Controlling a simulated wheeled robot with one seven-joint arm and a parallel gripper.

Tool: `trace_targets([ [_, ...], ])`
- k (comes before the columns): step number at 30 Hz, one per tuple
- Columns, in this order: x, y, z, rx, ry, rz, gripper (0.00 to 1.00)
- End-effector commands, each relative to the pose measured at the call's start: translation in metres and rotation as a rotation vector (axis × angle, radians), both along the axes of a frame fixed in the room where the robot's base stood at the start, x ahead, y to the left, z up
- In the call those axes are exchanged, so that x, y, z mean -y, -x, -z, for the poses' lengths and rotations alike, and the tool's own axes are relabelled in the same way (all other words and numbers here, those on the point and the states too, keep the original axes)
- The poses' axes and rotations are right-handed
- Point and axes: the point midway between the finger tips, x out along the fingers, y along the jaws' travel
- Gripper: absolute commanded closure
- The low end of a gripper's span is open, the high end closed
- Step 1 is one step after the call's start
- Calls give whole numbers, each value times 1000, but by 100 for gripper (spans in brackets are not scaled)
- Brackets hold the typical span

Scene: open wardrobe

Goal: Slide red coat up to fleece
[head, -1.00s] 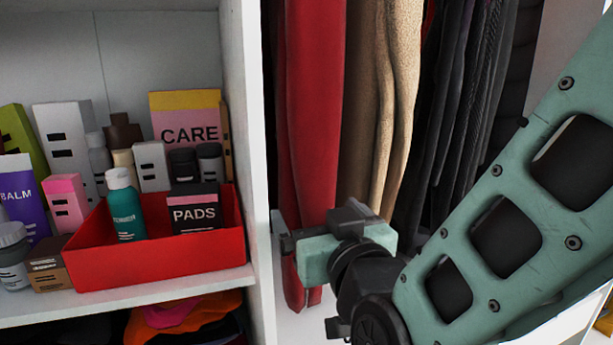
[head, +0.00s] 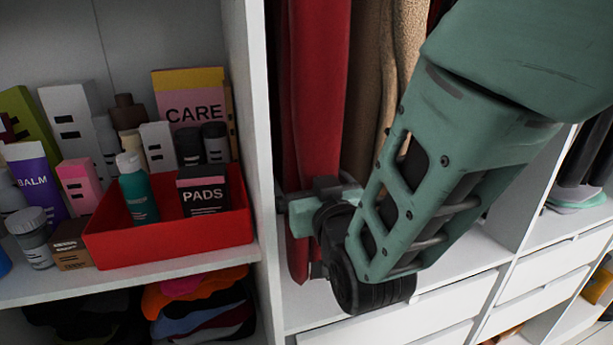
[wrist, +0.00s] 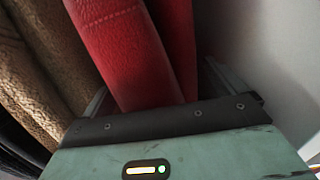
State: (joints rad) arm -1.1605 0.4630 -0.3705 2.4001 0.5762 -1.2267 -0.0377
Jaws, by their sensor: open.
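My gripper (head: 318,193) is at the lower part of the red coat. In the wrist view my gripper (wrist: 155,95) is open, with the red coat (wrist: 125,50) between its two fingers. The fleece (wrist: 40,70) is outside the fingers, past the left one. The fingertips are mostly hidden in the head view.
The white partition (head: 246,120) stands close to the left of the red coat. Left of it a shelf holds a red tray (head: 170,245) and several boxes and bottles. White drawers (head: 440,320) lie below. My arm covers much of the right side.

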Motion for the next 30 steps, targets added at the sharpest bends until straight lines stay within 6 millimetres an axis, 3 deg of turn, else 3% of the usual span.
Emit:
trace_targets([
  [1, 0, 0, 0, 0, 0, 0, 12],
  [9, 0, 0, 0, 0, 0, 0, 86],
  [30, 17, -5, 0, -1, -7, 4, 86],
])
